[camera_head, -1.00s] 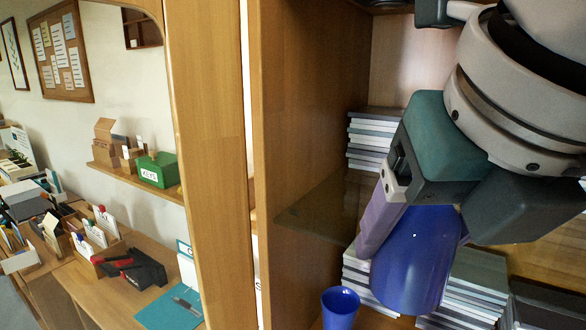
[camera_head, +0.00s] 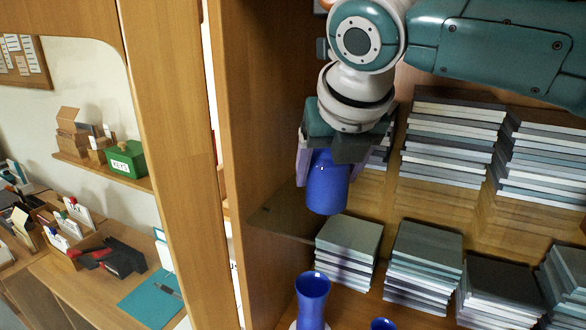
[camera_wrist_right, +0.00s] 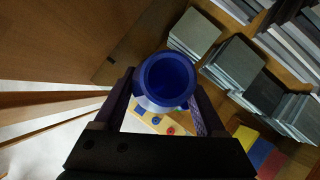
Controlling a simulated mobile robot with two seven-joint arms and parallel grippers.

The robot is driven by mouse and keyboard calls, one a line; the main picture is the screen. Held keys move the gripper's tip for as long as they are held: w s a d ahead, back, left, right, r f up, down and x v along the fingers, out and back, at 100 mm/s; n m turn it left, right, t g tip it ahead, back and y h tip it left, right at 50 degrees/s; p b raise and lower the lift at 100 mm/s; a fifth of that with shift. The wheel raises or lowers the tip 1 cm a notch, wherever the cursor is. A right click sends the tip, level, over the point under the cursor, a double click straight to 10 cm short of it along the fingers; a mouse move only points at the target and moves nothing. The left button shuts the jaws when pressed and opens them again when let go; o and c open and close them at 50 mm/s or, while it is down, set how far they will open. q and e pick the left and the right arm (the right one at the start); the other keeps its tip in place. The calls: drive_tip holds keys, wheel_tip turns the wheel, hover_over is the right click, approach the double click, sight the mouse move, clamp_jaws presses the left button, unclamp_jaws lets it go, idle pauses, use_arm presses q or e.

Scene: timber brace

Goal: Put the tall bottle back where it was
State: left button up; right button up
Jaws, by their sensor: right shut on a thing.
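My right gripper (camera_head: 327,152) is shut on a tall blue bottle (camera_head: 328,185) in the head view. It holds the bottle close to upright, in front of the shelf unit near its left side wall. The bottle's upper part is hidden by the gripper. In the right wrist view a round blue opening (camera_wrist_right: 166,78) shows between the fingers. A blue flared vessel (camera_head: 312,290) stands lower down, below the held bottle, its foot cut off by the picture edge. My left gripper is not in view.
Stacks of grey and white boards fill the shelves, one stack (camera_head: 348,245) just below and right of the bottle. A glass shelf edge (camera_head: 285,222) and the wooden side wall (camera_head: 265,120) are close on the left. A blue cup rim (camera_head: 383,324) shows at the bottom.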

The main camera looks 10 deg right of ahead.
drive_tip(key=shift+w+f+p, duration=0.5)
drive_tip(key=shift+w+p, duration=0.15)
drive_tip(key=shift+p, duration=0.2)
drive_tip(key=shift+f, duration=0.25)
drive_tip(key=shift+f, duration=0.2)
drive_tip(key=o, duration=1.5)
drive_tip(key=shift+r, duration=0.1)
